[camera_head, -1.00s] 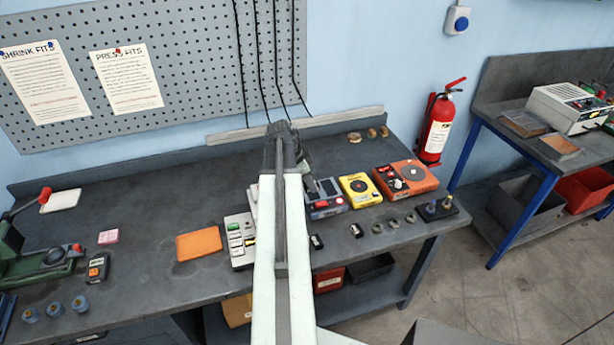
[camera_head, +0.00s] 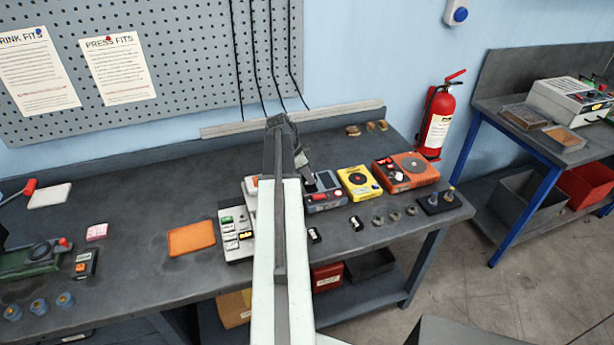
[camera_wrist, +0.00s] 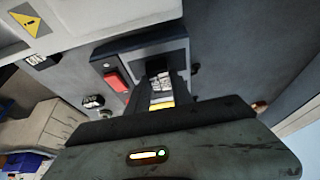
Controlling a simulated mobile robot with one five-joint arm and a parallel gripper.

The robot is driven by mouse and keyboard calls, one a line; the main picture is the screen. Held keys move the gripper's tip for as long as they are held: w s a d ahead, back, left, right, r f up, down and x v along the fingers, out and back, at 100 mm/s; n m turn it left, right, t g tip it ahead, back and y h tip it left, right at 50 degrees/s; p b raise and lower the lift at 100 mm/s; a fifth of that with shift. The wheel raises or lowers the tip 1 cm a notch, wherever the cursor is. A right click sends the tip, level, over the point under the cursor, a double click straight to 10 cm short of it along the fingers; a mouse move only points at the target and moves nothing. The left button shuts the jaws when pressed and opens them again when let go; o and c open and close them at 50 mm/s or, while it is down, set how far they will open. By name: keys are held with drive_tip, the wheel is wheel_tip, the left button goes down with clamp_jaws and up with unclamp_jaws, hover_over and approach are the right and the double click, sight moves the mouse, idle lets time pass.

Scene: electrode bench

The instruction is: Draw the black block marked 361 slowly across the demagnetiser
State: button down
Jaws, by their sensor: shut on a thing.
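A blue-grey device with a red switch (camera_head: 324,197) and a dark top plate stands on the bench, left of the yellow box. I take it for the demagnetiser, though I can read no name on it. It also shows in the wrist view (camera_wrist: 117,79). My gripper (camera_head: 308,180) is at the left part of this device, partly hidden by my arm. In the wrist view my gripper (camera_wrist: 161,88) is shut on a small block with a pale label (camera_wrist: 162,80), in front of the dark plate. I cannot read its number or tell whether it touches the plate.
A yellow box (camera_head: 359,183) and an orange device (camera_head: 406,172) stand close on the right. A white panel with buttons (camera_head: 237,232) is left of my arm. Two small black blocks (camera_head: 314,236) (camera_head: 356,223) lie in front. An orange mat (camera_head: 191,239) lies further left.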

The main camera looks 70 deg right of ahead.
drive_tip(key=shift+f, duration=0.5)
drive_tip(key=shift+f+b, duration=0.15)
drive_tip(key=shift+b, duration=0.2)
idle(0.3)
drive_tip(key=shift+s+d, duration=1.2)
drive_tip(key=shift+s, duration=0.25)
drive_tip(key=shift+s+d, duration=1.15)
drive_tip(key=shift+s, duration=0.25)
drive_tip(key=shift+r, duration=0.25)
drive_tip(key=shift+s+d+r+p, duration=0.15)
drive_tip(key=shift+s+r+p, duration=0.05)
drive_tip(key=shift+r+p, duration=1)
drive_tip(key=shift+s+d+r+p, duration=0.15)
drive_tip(key=shift+s+r+p, duration=0.05)
drive_tip(key=shift+r+p, duration=0.95)
drive_tip(key=shift+f, duration=0.1)
